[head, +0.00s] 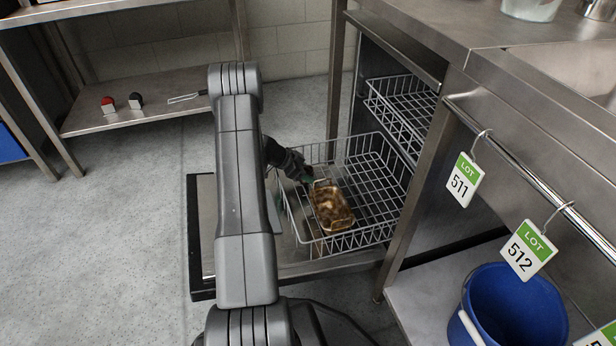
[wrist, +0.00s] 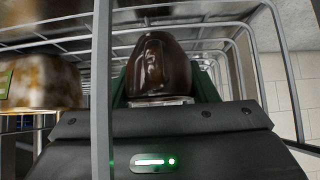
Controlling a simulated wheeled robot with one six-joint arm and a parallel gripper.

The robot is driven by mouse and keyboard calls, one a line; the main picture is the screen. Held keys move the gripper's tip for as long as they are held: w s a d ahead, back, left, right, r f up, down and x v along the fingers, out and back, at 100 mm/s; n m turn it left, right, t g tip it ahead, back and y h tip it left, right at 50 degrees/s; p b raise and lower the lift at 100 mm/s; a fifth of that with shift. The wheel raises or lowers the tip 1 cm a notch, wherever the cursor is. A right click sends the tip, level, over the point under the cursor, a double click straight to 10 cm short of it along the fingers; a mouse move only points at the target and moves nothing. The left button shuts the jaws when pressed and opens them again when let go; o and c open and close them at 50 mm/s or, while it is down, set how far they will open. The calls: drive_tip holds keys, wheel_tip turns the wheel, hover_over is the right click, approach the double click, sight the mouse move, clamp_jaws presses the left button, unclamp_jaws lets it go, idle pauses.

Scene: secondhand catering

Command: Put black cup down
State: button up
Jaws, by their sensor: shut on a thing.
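My gripper (head: 307,176) is at the left part of the pulled-out lower wire basket (head: 373,236). In the wrist view my gripper (wrist: 161,100) is shut on the black cup (wrist: 157,65), a glossy, very dark brown rounded shape between the green-edged fingers. Wires of the basket surround it in that view. The cup cannot be made out in the head view, and whether it touches the basket floor cannot be told.
A rectangular dish with brown-stained contents (head: 333,208) sits in the basket right beside my gripper; it also shows at left in the wrist view (wrist: 40,82). The upper rack (head: 402,112) stays inside the cabinet. The basket's right side is free. A blue bucket (head: 515,310) stands at lower right.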

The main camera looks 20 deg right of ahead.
drive_tip(key=shift+f, duration=0.2)
drive_tip(key=o, duration=1)
drive_tip(key=shift+r, duration=0.2)
drive_tip(key=p+v, duration=0.3)
drive_tip(key=v, duration=0.9)
